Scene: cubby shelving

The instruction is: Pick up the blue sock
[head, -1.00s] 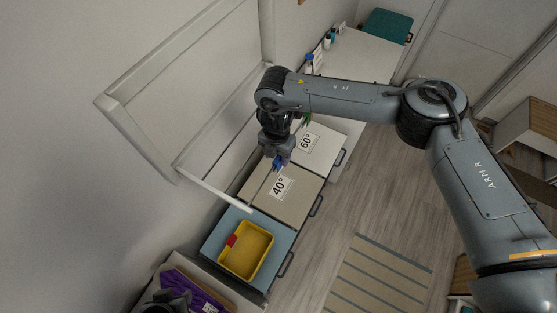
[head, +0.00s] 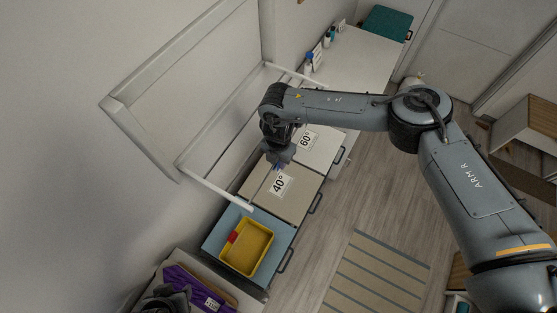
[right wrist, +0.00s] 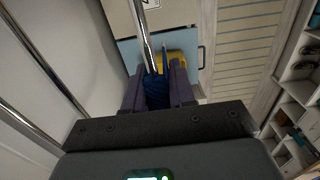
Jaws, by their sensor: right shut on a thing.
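My right gripper (head: 279,163) hangs over the bins marked 40° and 60°, close to the wall rack. In the right wrist view its two dark fingers (right wrist: 157,92) are shut on the blue sock (right wrist: 157,90), which is bunched between them. In the head view only a small blue patch of the sock (head: 278,166) shows below the gripper; the rest is hidden. A dark mechanical part at the bottom left of the head view may be my left gripper, but its fingers cannot be made out.
The beige 40° bin (head: 296,203) and white 60° bin (head: 325,152) stand in a row with a blue-topped bin (head: 218,230) carrying a yellow tray (head: 270,243). A purple cloth (head: 182,279) lies at lower left. Open floor is right.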

